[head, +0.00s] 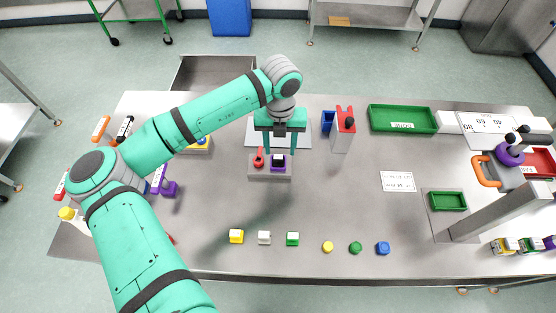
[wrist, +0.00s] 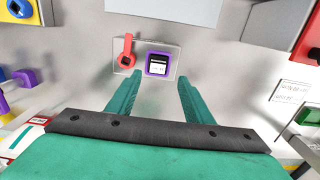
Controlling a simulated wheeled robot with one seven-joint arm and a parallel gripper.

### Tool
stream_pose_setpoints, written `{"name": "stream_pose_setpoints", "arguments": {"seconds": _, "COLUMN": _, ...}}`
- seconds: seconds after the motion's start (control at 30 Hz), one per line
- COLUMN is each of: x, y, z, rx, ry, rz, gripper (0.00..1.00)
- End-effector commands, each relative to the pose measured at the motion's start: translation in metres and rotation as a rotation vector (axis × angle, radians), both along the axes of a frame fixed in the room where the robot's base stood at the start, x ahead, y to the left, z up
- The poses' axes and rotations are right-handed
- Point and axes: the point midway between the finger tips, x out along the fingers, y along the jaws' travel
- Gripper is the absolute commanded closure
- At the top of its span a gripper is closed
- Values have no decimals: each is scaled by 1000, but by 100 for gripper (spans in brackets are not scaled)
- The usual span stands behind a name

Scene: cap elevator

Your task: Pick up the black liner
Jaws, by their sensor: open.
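A grey fixture block (head: 256,173) stands near the table's middle; its face also shows in the wrist view (wrist: 139,71). On its right side sits a purple square holder (head: 272,167) with a black and white piece inside, seen in the wrist view (wrist: 158,64); the black part looks like the black liner, but it is too small to be sure. A red part with a lever (head: 259,158) sits on the block's left side. My gripper (head: 280,150) is open above the block. In the wrist view its fingers (wrist: 160,79) point at the purple holder, apart from it and empty between.
A red and white stand (head: 343,130) and a blue bin (head: 327,121) are right of my gripper. A green tray (head: 402,119) is at the back right. Several coloured caps (head: 292,239) line the table's front. Table between block and caps is clear.

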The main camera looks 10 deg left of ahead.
Motion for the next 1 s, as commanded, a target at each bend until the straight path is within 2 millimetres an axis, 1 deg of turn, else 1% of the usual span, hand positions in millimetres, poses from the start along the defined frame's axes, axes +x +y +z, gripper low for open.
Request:
{"name": "stream_pose_setpoints", "arguments": {"seconds": 0.17, "x": 4, "y": 7, "z": -24, "rx": 1, "ry": 3, "rz": 4, "gripper": 53}}
{"name": "stream_pose_setpoints", "arguments": {"seconds": 0.3, "x": 5, "y": 7, "z": -41, "rx": 1, "ry": 1, "rz": 3, "gripper": 53}}
{"name": "stream_pose_setpoints", "arguments": {"seconds": 0.43, "x": 5, "y": 6, "z": -47, "rx": 1, "ry": 1, "rz": 2, "gripper": 53}}
{"name": "stream_pose_setpoints", "arguments": {"seconds": 0.63, "x": 5, "y": 6, "z": -47, "rx": 1, "ry": 0, "rz": 2, "gripper": 53}}
{"name": "stream_pose_setpoints", "arguments": {"seconds": 0.67, "x": 5, "y": 7, "z": -47, "rx": 0, "ry": 0, "rz": 2, "gripper": 58}}
{"name": "stream_pose_setpoints", "arguments": {"seconds": 0.7, "x": 5, "y": 7, "z": -47, "rx": 1, "ry": 0, "rz": 3, "gripper": 67}}
{"name": "stream_pose_setpoints", "arguments": {"seconds": 0.77, "x": 5, "y": 8, "z": -47, "rx": 0, "ry": 0, "rz": 4, "gripper": 82}}
{"name": "stream_pose_setpoints", "arguments": {"seconds": 0.8, "x": 5, "y": 8, "z": -47, "rx": 0, "ry": 0, "rz": 4, "gripper": 91}}
{"name": "stream_pose_setpoints", "arguments": {"seconds": 0.83, "x": 5, "y": 8, "z": -47, "rx": 0, "ry": 0, "rz": 4, "gripper": 97}}
{"name": "stream_pose_setpoints", "arguments": {"seconds": 1.0, "x": 5, "y": 8, "z": -47, "rx": 0, "ry": 0, "rz": 5, "gripper": 97}}
